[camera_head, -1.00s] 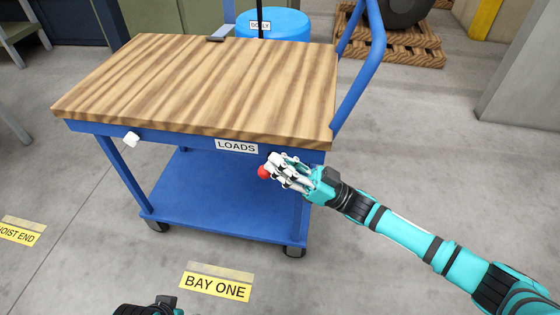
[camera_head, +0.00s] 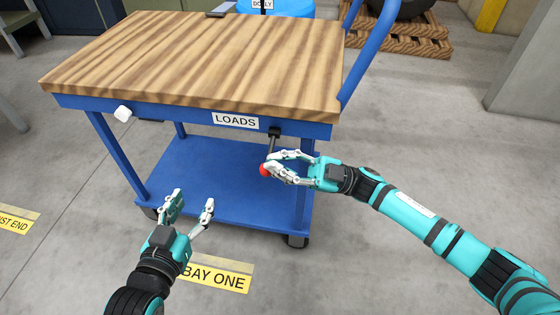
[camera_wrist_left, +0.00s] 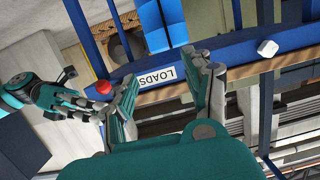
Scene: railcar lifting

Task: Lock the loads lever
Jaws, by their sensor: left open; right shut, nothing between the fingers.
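The loads lever (camera_head: 271,147) hangs from a black pivot on the cart's front edge, right of the LOADS label (camera_head: 236,120). It slants down to a red ball knob (camera_head: 264,169). My right gripper (camera_head: 273,165) is shut beside the knob, its fingers partly covering the knob and the lower rod. Nothing is held between the fingers. The red knob (camera_wrist_left: 103,87) also shows in the left wrist view, with the right hand close by. My left gripper (camera_head: 191,202) is open and empty, low in front of the cart.
The blue cart (camera_head: 230,190) has a wooden top (camera_head: 200,60) and a lower shelf. A white knob (camera_head: 122,114) sits on its front edge at left. A BAY ONE floor sign (camera_head: 218,277) lies in front. Open floor lies to the right.

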